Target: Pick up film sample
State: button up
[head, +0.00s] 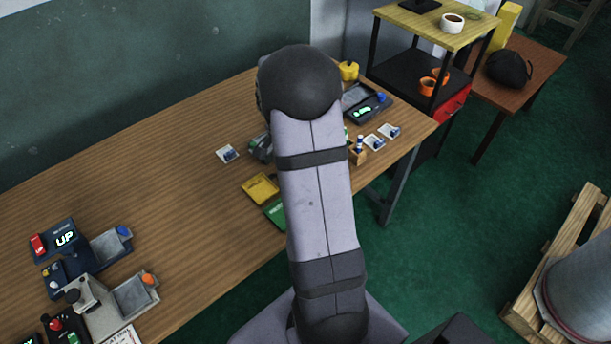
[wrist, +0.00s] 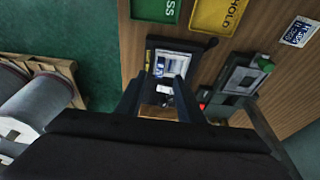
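My gripper (wrist: 165,82) points down over the table, its two dark fingers apart. A white-and-blue film sample (wrist: 172,64) shows between and just beyond the fingertips, on a dark surface with a yellow label beside it; I cannot tell whether the fingers touch it. In the head view my arm hides my gripper and this spot. Another film sample (head: 228,153) lies flat on the wooden table (head: 165,165); one also shows at the right of the wrist view (wrist: 299,32). Two more samples (head: 375,142) (head: 389,131) lie near the table's right edge.
A yellow HOLD tray (head: 260,189) and a green tray (head: 275,213) lie beside my arm. A grey device (wrist: 240,80) stands close to my gripper. Control boxes (head: 66,240) fill the table's near left. A dark display unit (head: 368,108) stands at the far end.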

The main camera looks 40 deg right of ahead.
jog(key=shift+p+x, duration=1.1)
jog(key=shift+x, duration=2.1)
jog(key=shift+d, duration=0.15)
grip_shut()
